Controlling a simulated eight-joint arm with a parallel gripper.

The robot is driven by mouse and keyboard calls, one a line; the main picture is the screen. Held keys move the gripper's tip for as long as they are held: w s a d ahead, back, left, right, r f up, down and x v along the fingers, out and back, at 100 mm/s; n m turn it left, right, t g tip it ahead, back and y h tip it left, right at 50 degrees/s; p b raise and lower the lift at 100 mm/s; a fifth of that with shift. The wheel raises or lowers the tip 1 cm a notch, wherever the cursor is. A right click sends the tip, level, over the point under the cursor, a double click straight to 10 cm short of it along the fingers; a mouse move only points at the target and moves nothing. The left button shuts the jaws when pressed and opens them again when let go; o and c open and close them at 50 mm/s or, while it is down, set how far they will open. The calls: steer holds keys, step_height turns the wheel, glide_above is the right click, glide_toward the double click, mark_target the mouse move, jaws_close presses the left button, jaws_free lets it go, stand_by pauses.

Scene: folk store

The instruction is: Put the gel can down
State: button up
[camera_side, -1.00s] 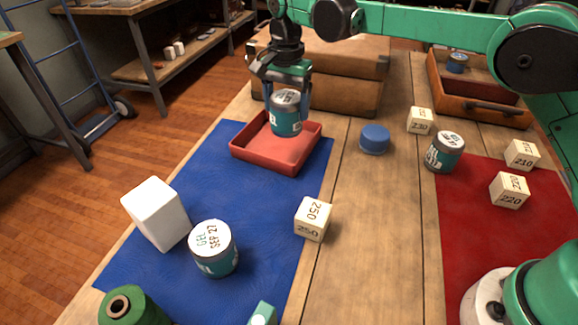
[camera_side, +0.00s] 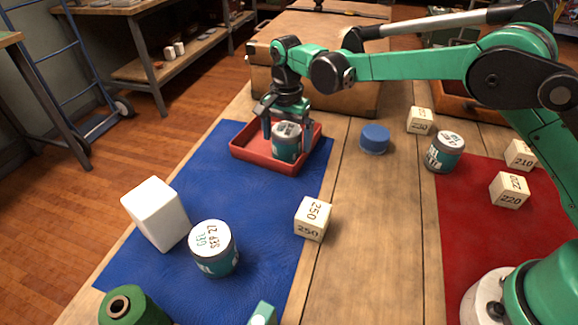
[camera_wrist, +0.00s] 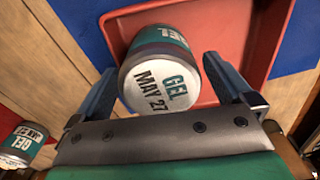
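A teal gel can (camera_side: 286,147) with a white lid stands upright in the red tray (camera_side: 240,158), on the blue mat. The wrist view shows its lid, marked GEL MAY 27 (camera_wrist: 162,85). My gripper (camera_side: 288,140) is down over the tray, with one finger on each side of the can. In the wrist view my gripper (camera_wrist: 160,65) looks open, with narrow gaps between the fingers and the can. The can's base is partly hidden by the tray wall.
Another gel can (camera_side: 213,250), a white block (camera_side: 156,213) and a 250 cube (camera_side: 313,218) are nearer on the blue mat. A blue cylinder (camera_side: 374,139) stands right of the tray. Wooden cases (camera_side: 340,85) stand close behind it.

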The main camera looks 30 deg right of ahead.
mark_target(287, 129)
steer(key=shift+r, duration=0.1)
step_height(287, 129, up, 15)
steer(key=s+d+n+t, duration=0.1)
steer(key=s+d+n, duration=0.1)
steer(key=d, duration=0.1)
steer(key=s+d+f+n+t, duration=0.2)
steer(key=s+d+n+t, duration=0.1)
steer(key=s, duration=0.5)
steer(key=s+d+f+n+t, duration=0.3)
steer(key=s+d+n, duration=0.1)
steer(key=s, duration=0.4)
steer(key=shift+s+d+n, duration=0.3)
steer(key=shift+s+n, duration=0.1)
steer(key=shift+n, duration=0.5)
stand_by(0.4)
